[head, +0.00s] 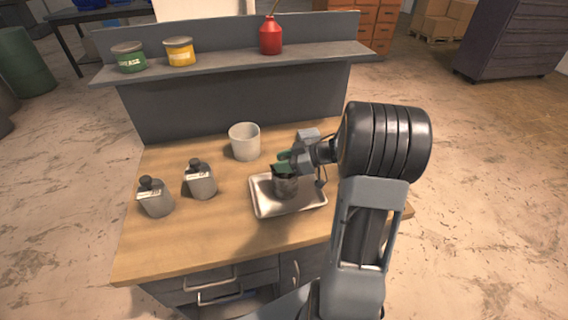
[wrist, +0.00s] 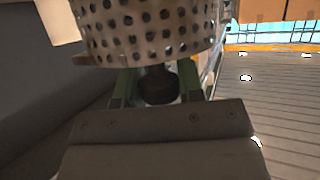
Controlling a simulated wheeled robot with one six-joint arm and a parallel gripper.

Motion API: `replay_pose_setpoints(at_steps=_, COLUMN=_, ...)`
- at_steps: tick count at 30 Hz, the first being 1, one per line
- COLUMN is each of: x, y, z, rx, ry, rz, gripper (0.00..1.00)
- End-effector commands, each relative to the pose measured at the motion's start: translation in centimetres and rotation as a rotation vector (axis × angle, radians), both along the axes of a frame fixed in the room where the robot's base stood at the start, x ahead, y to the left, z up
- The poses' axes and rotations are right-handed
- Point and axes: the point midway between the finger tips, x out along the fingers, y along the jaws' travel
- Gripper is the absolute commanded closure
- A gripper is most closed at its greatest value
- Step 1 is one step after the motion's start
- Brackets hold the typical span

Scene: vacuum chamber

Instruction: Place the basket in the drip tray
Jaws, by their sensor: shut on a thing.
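The basket is a small perforated metal cylinder; in the head view the basket (head: 286,187) is dark and stands upright within the outline of the drip tray. In the wrist view the basket (wrist: 150,25) fills the top, with its round holes showing. The drip tray (head: 263,206) is a shallow silver rectangle on the wooden bench. My gripper (head: 284,161) comes from the right with green fingers. In the wrist view my gripper (wrist: 158,88) is shut on the basket's dark round knob. I cannot tell whether the basket's bottom touches the tray.
A white cup (head: 244,142) stands behind the tray. Two grey bottles, one nearer the tray (head: 201,182) and one further left (head: 155,198), stand on the bench (head: 195,248). A shelf (head: 215,64) behind holds a green tin, a yellow tin and a red bottle. The bench's front is clear.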

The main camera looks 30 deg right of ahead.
Motion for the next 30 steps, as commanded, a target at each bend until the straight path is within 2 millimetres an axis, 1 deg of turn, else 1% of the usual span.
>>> replay_pose_setpoints(at_steps=2, x=0.02, y=-0.02, z=-0.7, rx=0.002, ry=-0.001, rz=-0.001, gripper=1.0)
replay_pose_setpoints(at_steps=14, x=0.01, y=-0.02, z=-1.07, rx=0.001, ry=-0.001, rz=-0.001, gripper=1.0)
replay_pose_setpoints(at_steps=15, x=-0.01, y=-0.01, z=-1.19, rx=0.001, ry=0.0, rz=-0.001, gripper=0.64)
replay_pose_setpoints(at_steps=23, x=-0.01, y=-0.01, z=-1.15, rx=0.001, ry=-0.001, rz=0.0, gripper=0.4)
replay_pose_setpoints(at_steps=30, x=-0.02, y=-0.01, z=-1.07, rx=0.0, ry=-0.002, rz=-0.001, gripper=0.4)
